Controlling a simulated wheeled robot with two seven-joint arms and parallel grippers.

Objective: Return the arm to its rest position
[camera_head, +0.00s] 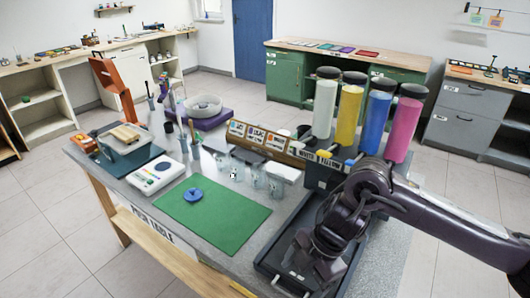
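My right arm comes in from the right edge and bends down over the front right of the table. Its dark gripper (305,265) points down over a black tray (268,268) at the table's front right corner. The fingers are dark against the tray, so I cannot tell whether they are open or shut, or whether they touch anything. The arm hides part of the tray. My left gripper is not in view.
Behind the arm stand tall white (324,108), yellow (348,115), blue (375,122) and pink (402,129) cylinders with black caps. A green mat (225,225) holds a blue round piece (193,195). A white scale (157,175) and several clear glasses stand nearby.

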